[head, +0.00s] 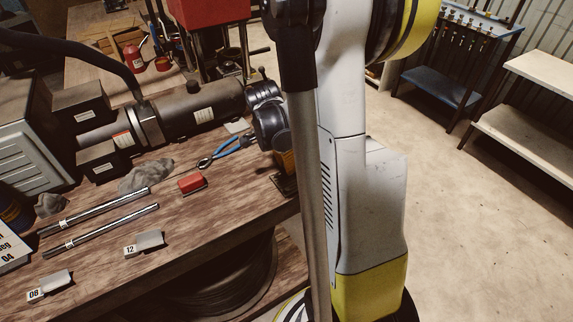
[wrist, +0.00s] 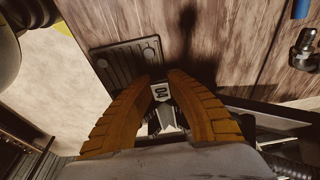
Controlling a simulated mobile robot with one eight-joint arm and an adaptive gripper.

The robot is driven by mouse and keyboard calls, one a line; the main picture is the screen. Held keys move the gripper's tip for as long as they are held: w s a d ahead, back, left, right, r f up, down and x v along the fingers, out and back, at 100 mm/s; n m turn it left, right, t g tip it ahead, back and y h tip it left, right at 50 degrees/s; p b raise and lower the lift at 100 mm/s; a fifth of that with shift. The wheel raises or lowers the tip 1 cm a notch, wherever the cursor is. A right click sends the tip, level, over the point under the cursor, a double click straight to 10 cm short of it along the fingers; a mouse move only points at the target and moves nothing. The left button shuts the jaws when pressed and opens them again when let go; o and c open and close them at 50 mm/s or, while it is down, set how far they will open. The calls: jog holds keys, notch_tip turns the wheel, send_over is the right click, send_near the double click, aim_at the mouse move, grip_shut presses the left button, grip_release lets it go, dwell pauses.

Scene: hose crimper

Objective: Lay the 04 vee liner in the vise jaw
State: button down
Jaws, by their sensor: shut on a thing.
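The 04 vee liner (wrist: 162,92) is a small grey piece with a white 04 label, seen in the wrist view between my fingertips. My gripper (wrist: 160,82) is shut on it, with one orange-brown finger on each side. Dark metal that looks like the vise (wrist: 285,125) shows below and right of the fingers; my gripper hides much of it. I cannot tell whether the liner touches the jaw. In the head view my gripper (head: 286,162) is mostly hidden behind my arm, at the bench's right edge.
A slotted dark plate (wrist: 125,65) is near my fingertips.

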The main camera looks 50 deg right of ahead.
jog(key=c, duration=1.3)
grip_release()
jog(key=shift+d, duration=0.1)
jog(key=s+v, duration=0.1)
jog(key=v, duration=1.1)
jog(key=s+a+n+t+y+b, duration=0.1)
jog(key=a+n+t, duration=0.3)
jog(key=a+n, duration=0.6)
jog(key=s+a+r+n+t+y+b, duration=0.1)
jog(key=s+a+n+t+b, duration=0.1)
jog(key=a+n, duration=0.8)
jog(key=s+a+t, duration=0.1)
jog(key=s+a, duration=0.1)
jog(key=a, duration=0.1)
jog(key=shift+n+t+y, duration=0.3)
jog(key=shift+t, duration=0.1)
